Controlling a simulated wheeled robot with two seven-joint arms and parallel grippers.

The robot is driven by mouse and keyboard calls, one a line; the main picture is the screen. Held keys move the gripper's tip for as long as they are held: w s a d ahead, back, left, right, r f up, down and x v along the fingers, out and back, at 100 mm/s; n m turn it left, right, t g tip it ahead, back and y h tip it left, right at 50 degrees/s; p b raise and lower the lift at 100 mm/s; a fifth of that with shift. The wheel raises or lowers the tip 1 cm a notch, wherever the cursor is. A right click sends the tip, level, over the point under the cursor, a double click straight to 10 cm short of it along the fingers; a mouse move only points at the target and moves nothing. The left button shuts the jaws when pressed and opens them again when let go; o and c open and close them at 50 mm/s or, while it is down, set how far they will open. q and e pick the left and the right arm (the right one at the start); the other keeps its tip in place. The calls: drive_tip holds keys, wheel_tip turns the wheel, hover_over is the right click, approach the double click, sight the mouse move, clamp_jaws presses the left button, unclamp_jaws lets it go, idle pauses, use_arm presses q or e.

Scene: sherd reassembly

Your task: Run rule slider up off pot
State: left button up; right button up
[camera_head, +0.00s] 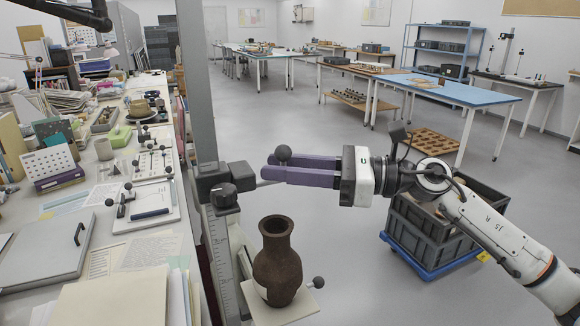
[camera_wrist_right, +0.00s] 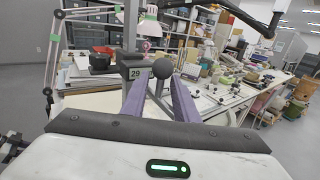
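The rule slider (camera_head: 212,180) is a dark block with a black knob on the upright rule (camera_head: 220,260). It stands higher in the picture than the brown pot (camera_head: 277,262), which is upright on a pale board. A rod runs from the slider to a dark ball handle (camera_head: 283,153). My right gripper (camera_head: 266,170) has its purple fingers around the handle, the ball standing above them. In the right wrist view the ball (camera_wrist_right: 162,68) shows near the fingertips, with a gap between the fingers. Whether they touch the stem is unclear. My left gripper is out of view.
A grey post (camera_head: 196,80) rises behind the slider. A cluttered bench (camera_head: 100,230) runs along the left. A second ball knob (camera_head: 319,282) sticks out beside the pot's board. Grey crates (camera_head: 425,220) on a blue dolly stand right, below my arm. Open floor lies between.

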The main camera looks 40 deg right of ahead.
drive_tip(key=b+v, duration=0.2)
drive_tip(key=v, duration=0.8)
idle(0.5)
